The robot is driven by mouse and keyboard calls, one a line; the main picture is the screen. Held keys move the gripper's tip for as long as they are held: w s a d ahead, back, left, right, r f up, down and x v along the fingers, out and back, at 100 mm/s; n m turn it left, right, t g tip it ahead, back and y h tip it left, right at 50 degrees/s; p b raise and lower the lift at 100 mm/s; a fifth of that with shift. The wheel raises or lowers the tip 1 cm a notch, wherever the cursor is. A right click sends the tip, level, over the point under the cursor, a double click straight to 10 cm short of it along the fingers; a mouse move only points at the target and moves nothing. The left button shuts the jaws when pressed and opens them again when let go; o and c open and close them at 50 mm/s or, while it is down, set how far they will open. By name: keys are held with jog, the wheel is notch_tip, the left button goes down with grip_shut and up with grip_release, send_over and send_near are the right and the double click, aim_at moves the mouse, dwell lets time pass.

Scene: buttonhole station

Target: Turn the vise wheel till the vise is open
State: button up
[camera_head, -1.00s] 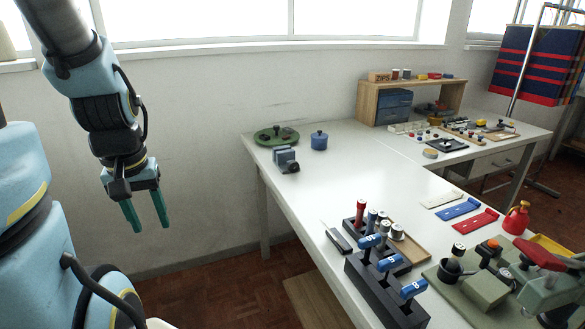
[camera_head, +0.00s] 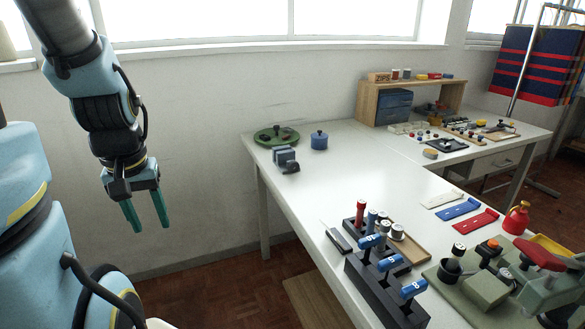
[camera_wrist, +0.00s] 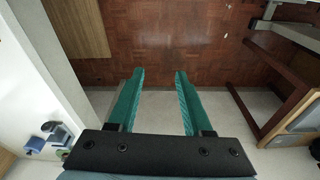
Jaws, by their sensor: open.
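A small grey-blue vise (camera_head: 285,155) stands on the white table near its far left corner. A dark wheel or knob (camera_head: 291,168) shows on its front side. At this size I cannot tell how far apart its jaws are. My gripper (camera_head: 145,213) hangs at the left, clear of the table and well left of the vise. Its green fingers point down, open and empty. In the wrist view the open fingers (camera_wrist: 160,78) hang above the floor. What looks like the vise (camera_wrist: 56,132) shows there at the lower left.
Behind the vise are a green round tray (camera_head: 264,134) and a blue lidded pot (camera_head: 319,140). A black tool rack (camera_head: 385,292) stands on the near table edge. The white table (camera_head: 365,165) is bare in the middle. A wall runs behind my arm.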

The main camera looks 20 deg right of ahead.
aim_at(293, 167)
dwell(0.3)
jog(key=shift+c, duration=0.7)
jog(key=shift+w+d+f, duration=0.15)
jog(key=shift+w+d, duration=0.05)
jog(key=shift+d, duration=0.05)
jog(key=shift+c, duration=0.8)
jog(key=shift+m, duration=0.7)
jog(key=w+d+f, duration=0.5)
grip_shut()
jog(key=w+d+f+m+t+y, duration=0.35)
jog(key=w+d+f+m, duration=0.25)
jog(key=w+d+f, duration=0.5)
jog(key=w+d+r+m+t+h, duration=0.1)
jog(key=d+r+m+t, duration=0.1)
jog(key=d, duration=0.6)
jog(key=w+d+r+m+t+h+b, duration=0.1)
jog(key=d+r+m+t, duration=0.2)
jog(key=d, duration=0.4)
jog(key=w+d+r+m+t+h, duration=0.1)
jog(key=d+m+t, duration=0.3)
jog(key=d, duration=0.4)
jog(key=shift+w+d+r+t, duration=0.15)
jog(key=shift+r+t, duration=0.15)
jog(key=shift+r, duration=0.15)
jog(key=shift+w+d+r+t, duration=0.15)
jog(key=shift+r+t, duration=0.1)
jog(key=shift+r, duration=0.2)
jog(key=shift+w+d+b, duration=0.1)
jog(key=shift+w+b, duration=1)
jog(key=shift+w, duration=2.25)
